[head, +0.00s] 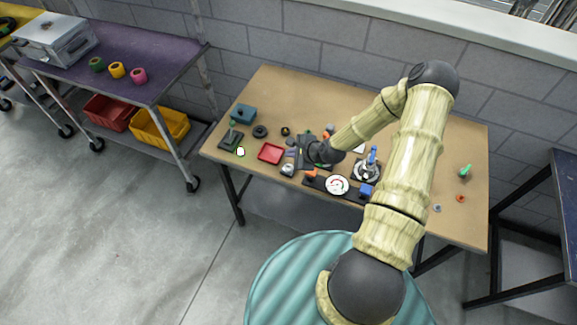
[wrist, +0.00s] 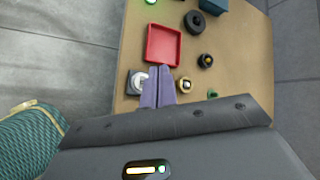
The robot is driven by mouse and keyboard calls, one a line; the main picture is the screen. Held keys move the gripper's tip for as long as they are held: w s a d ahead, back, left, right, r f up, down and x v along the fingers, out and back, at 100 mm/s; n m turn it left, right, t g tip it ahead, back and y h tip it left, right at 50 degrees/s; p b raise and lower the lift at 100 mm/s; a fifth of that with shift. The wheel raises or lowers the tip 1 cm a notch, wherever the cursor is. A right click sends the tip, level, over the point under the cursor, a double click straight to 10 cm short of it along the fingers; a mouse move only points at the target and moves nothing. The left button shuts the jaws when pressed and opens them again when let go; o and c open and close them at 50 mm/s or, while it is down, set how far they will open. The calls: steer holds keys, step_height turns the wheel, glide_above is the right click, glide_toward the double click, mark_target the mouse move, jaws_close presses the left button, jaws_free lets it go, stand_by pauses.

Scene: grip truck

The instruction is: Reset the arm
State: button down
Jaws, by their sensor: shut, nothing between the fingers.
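My arm rises from the lower right of the head view, bends at a dark elbow and reaches left over the tan work table (head: 262,88). My gripper (head: 290,153) is above the table, just right of the red square tray (head: 270,153). In the wrist view, my gripper (wrist: 159,72) shows two purple fingers shut together with nothing between them. Their tips point toward the red tray (wrist: 163,44) and appear just short of its edge in the picture. A small white and dark item (wrist: 137,82) shows beside the fingers. My gripper and forearm hide part of the table.
Small items crowd around my gripper, including a dark ring (head: 260,131), a blue box (head: 243,113) and a round white dial (head: 337,184). A green item (head: 465,171) stands at the right. A purple-topped cart (head: 130,52) is left; a dark table (head: 565,180) is right.

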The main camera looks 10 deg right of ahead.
stand_by(0.3)
steer(key=s+r+n+g+h, duration=0.2)
steer(key=s+r+n, duration=0.8)
steer(key=r, duration=0.2)
steer(key=s+r+n+g+h, duration=0.2)
steer(key=s+r+n+h, duration=0.1)
steer(key=s+r+n, duration=0.6)
step_height(320, 180, up, 4)
steer(key=shift+s+a+r+n+g, duration=0.25)
steer(key=shift+s+a+n+g, duration=0.15)
steer(key=shift+s, duration=0.15)
stand_by(0.8)
